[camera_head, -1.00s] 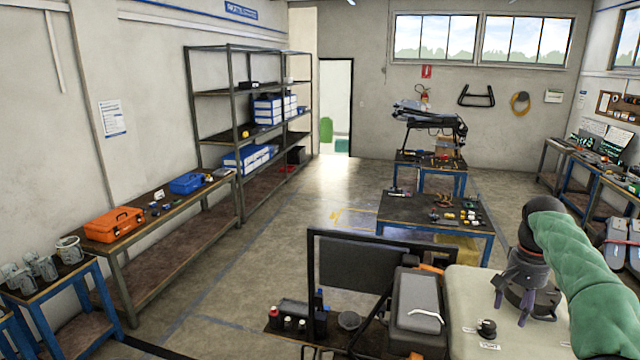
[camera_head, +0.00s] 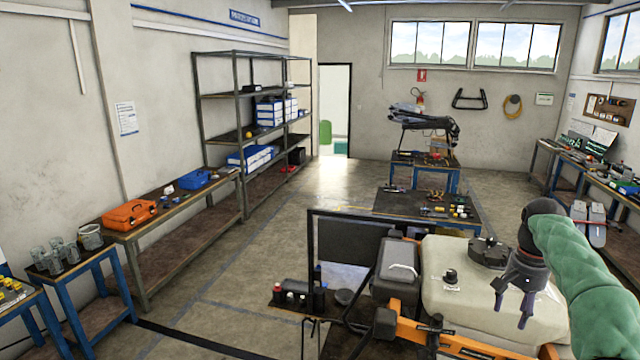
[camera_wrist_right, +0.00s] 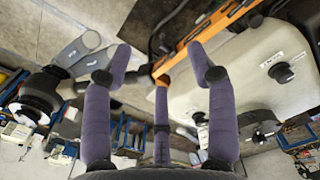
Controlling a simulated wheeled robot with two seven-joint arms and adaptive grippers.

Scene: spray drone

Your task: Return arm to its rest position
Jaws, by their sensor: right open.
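My right arm, in a green sleeve (camera_head: 587,275), comes in at the lower right of the head view. My right gripper (camera_head: 511,305) hangs with its fingers pointing down in front of the pale tank (camera_head: 455,312), with nothing between the fingers. In the right wrist view the purple fingers of the right gripper (camera_wrist_right: 160,70) are spread apart and empty. The tank (camera_wrist_right: 245,75) fills the upper right of that view, with black caps on it. A round black lid (camera_head: 489,253) sits on the tank beside the gripper. My left gripper is not in view.
An orange frame bar (camera_head: 440,335) runs along the tank's near side. A dark upright panel (camera_head: 347,247) stands left of it. Worktables with tools (camera_head: 425,203) stand behind. A bench with an orange toolbox (camera_head: 129,214) lines the left wall. The floor between is clear.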

